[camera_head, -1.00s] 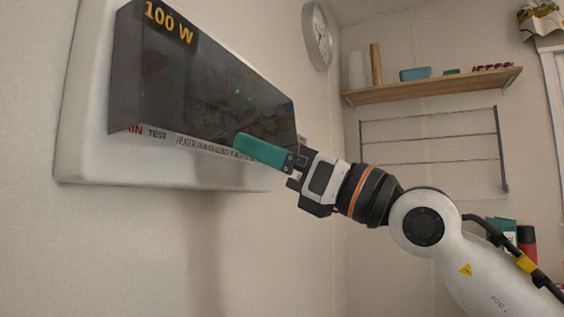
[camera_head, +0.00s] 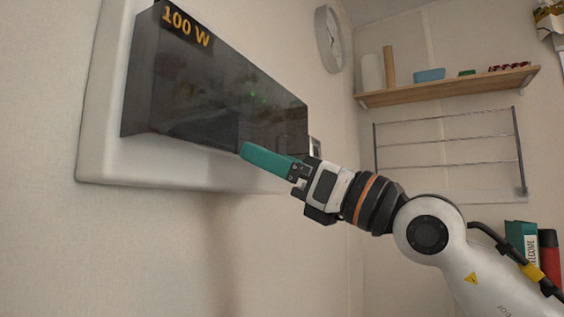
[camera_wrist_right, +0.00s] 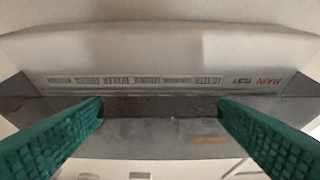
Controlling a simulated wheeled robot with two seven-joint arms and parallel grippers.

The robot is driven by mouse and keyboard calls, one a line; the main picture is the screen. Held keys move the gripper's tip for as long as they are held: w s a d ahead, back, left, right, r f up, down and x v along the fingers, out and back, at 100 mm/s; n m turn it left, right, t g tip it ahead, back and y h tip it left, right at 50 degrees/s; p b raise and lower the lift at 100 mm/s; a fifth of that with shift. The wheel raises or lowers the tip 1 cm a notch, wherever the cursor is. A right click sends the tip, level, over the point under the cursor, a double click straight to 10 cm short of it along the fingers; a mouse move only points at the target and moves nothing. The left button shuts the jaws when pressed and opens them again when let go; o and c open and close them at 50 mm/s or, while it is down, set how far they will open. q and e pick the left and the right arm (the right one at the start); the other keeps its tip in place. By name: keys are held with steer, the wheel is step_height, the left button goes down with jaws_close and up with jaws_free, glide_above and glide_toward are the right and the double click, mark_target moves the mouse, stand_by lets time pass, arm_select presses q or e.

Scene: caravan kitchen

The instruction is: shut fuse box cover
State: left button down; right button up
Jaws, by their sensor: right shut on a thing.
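The fuse box cover (camera_head: 215,90) is a dark, see-through smoky panel marked "100 W" on the white wall-mounted fuse box (camera_head: 112,165). It hangs over the front of the box, its lower edge standing out a little. My right gripper (camera_head: 246,151) has teal fingers at the cover's lower edge and is shut on it. In the right wrist view the cover's dark edge (camera_wrist_right: 160,125) lies between the two fingers, which sit far apart. Behind it the box's label strip (camera_wrist_right: 150,80) shows upside down. My left gripper is not in view.
A wall clock (camera_head: 329,38) hangs right of the box. A wooden shelf (camera_head: 450,87) with small items and a wire rack (camera_head: 448,140) are on the right wall. A green book (camera_head: 522,240) and red container (camera_head: 549,255) stand lower right. The wall below the box is clear.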

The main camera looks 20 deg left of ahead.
steer(key=o, duration=1.2)
steer(key=shift+a+f, duration=0.2)
steer(key=shift+f, duration=0.15)
steer(key=shift+o, duration=0.5)
steer(key=shift+r, duration=0.1)
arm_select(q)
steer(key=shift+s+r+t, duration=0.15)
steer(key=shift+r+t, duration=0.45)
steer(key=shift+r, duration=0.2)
arm_select(e)
steer(key=v, duration=1.2)
